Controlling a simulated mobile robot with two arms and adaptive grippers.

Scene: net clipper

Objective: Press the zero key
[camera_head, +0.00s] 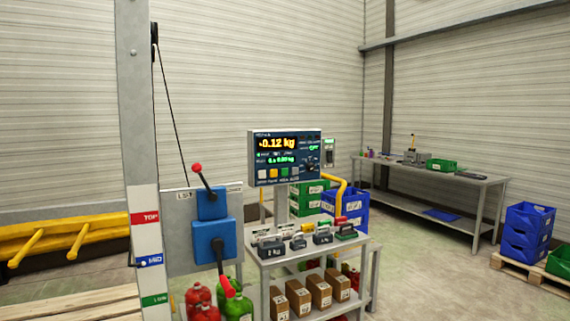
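A weighing display (251,150) stands on a post behind the small grey table and reads -0.12 kg in amber, with a smaller green line below it. A row of small keys runs along its lower edge: a white key (262,174), a yellow key (273,173), a green key (284,171) and a grey key at the right. Their labels are too small to read, so I cannot tell which is the zero key. Neither of my grippers is in view.
The grey table (313,249) holds several dark weights, with brown boxes on its lower shelf. A post with TOP and MID labels (144,219) and a panel with blue boxes (212,240) stand at the left.

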